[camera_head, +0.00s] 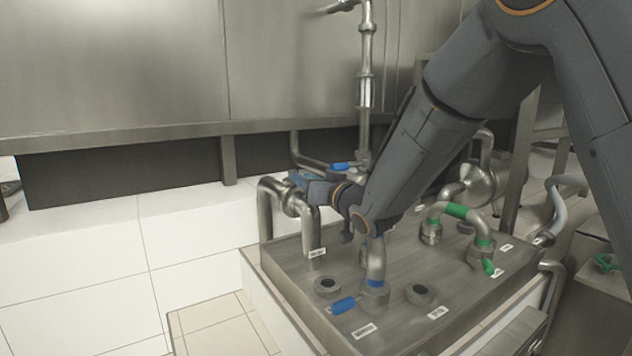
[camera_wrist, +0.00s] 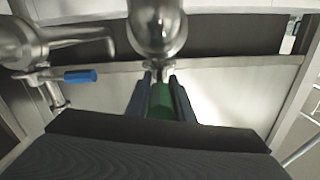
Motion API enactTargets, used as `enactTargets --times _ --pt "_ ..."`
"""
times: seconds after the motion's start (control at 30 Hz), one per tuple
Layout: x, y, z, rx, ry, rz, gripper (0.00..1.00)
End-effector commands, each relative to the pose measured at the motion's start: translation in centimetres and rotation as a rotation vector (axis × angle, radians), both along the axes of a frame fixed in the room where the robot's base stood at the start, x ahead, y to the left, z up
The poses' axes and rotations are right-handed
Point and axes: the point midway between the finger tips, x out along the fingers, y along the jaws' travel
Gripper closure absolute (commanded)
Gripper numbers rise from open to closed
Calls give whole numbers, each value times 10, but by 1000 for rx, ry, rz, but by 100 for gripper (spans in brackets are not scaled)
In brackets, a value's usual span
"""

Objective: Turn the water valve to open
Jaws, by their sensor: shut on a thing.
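My gripper (camera_head: 304,180) is at the far left corner of the metal plate, against the upper part of a bent steel pipe (camera_head: 267,212). In the wrist view, its two dark fingers (camera_wrist: 163,92) are closed on the sides of a green valve handle (camera_wrist: 162,104). The handle points toward the camera, below a round shiny pipe body (camera_wrist: 157,28). The gripper hides this handle in the head view. I cannot tell from the frames how far the valve is turned. The labels are too small to read.
Blue-handled valves stand behind the gripper (camera_head: 342,166) and at the plate's front (camera_head: 344,305); one shows left in the wrist view (camera_wrist: 80,76). A green-banded pipe (camera_head: 456,211) with a green handle (camera_head: 488,267) stands at right. White tiled floor (camera_head: 70,255) is clear at left.

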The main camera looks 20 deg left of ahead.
Motion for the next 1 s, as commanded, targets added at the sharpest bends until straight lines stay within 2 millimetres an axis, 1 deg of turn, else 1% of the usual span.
enactTargets --times 0.03,0.37,0.4,0.47,0.5,0.8,0.87,1.0 --pt "1 1 3 4 -5 3 100" --pt "2 0 4 4 -8 2 100" --pt "2 0 5 4 -8 1 72" --pt "2 0 4 3 -7 2 62" --pt "2 0 4 4 -7 2 61" --pt "0 -3 2 2 -4 0 61" --pt "-3 -6 2 1 -4 0 61" --pt "-17 -22 2 2 -4 -1 61"
